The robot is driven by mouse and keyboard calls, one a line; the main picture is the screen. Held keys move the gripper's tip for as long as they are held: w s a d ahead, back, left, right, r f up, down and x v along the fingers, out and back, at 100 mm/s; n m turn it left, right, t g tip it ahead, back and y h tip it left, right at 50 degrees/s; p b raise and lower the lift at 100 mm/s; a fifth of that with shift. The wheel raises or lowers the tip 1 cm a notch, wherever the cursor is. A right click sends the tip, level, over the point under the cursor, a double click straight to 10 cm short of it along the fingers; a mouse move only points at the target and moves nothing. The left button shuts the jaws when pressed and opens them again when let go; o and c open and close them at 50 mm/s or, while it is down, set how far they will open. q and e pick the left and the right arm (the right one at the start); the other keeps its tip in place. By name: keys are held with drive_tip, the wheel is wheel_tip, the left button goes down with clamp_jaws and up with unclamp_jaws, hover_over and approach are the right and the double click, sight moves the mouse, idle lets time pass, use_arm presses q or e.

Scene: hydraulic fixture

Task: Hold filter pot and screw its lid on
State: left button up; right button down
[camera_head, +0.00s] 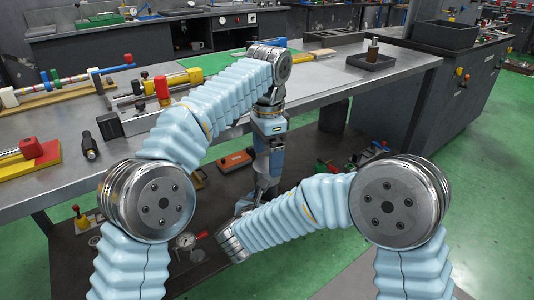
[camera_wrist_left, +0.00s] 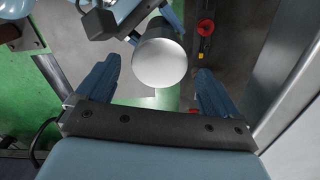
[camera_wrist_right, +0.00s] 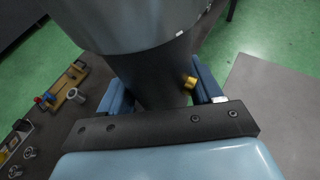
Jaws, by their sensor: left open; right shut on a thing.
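My left gripper (camera_wrist_left: 158,68) is open, with one finger on each side of a pale round top, apparently the lid (camera_wrist_left: 160,62). In the head view the left gripper (camera_head: 268,150) hangs down in front of the table edge. My right gripper (camera_wrist_right: 155,75) is shut on the dark cylindrical filter pot (camera_wrist_right: 165,88), which has a brass fitting on its side. A broad grey-blue rounded shape covers the pot's upper end there. I cannot tell how lid and pot join.
The steel table (camera_head: 335,85) carries a red-and-yellow clamp fixture (camera_head: 162,90), a black pen-like tool (camera_head: 86,146) and a dark tray with a bottle (camera_head: 371,60). A lower shelf holds an orange block (camera_head: 236,160) and a gauge (camera_head: 185,240). Green floor is free at the right.

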sight(267, 165)
use_arm(q)
drive_tip(key=n, duration=0.2)
drive_tip(key=r+n, duration=0.1)
drive_tip(key=n, duration=0.2)
drive_tip(key=shift+w+r, duration=0.1)
drive_tip(key=shift+r, duration=0.1)
drive_tip(key=n, duration=0.2)
drive_tip(key=r+n, duration=0.1)
drive_tip(key=n, duration=0.1)
drive_tip(key=shift+r, duration=0.1)
drive_tip(key=n, duration=0.1)
drive_tip(key=r+n, duration=0.1)
drive_tip(key=shift+n, duration=0.4)
drive_tip(key=shift+f, duration=0.1)
drive_tip(key=shift+f, duration=3.95)
